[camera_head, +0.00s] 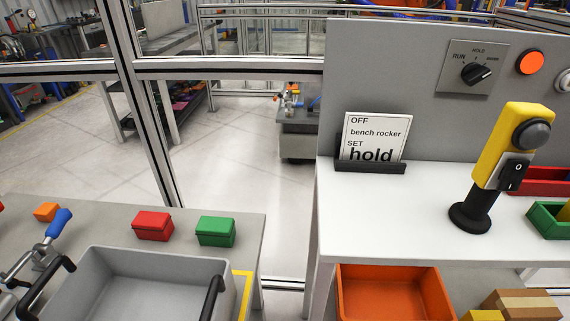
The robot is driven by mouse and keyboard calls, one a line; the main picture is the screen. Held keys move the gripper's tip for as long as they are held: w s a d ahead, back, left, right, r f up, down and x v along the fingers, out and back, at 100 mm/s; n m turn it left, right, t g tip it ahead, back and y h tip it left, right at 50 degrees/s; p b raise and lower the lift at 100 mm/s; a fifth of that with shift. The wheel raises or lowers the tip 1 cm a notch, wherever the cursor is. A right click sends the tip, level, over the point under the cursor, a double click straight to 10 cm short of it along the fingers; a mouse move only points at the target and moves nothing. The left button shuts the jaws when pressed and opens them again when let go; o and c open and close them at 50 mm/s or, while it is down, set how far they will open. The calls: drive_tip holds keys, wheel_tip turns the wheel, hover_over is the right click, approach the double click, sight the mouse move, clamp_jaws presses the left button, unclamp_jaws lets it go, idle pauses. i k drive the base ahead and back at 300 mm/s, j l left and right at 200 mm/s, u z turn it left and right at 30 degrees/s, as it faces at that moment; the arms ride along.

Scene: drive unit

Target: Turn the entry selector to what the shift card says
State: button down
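The entry selector (467,67) is a grey plate on the upright grey panel, with a black rotary knob (477,74). Its labels read RUN at left, HOLD at top, and a third at right too small to read. The shift card (372,137) stands in a black holder on the white bench and reads "OFF bench rocker, SET hold". A yellow post (503,145) on the bench carries a black rocker switch (514,173) and a dark round button. My gripper is not in view.
An orange round button (530,61) sits right of the selector. The yellow post stands in front of the panel, below right of the selector. Red (540,181) and green (549,219) bins are at right. A grey tray (150,262) occupies the left table. The white bench's middle is clear.

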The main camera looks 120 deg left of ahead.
sight(473, 73)
drive_tip(key=k+j+u, duration=0.1)
drive_tip(key=u, duration=3.95)
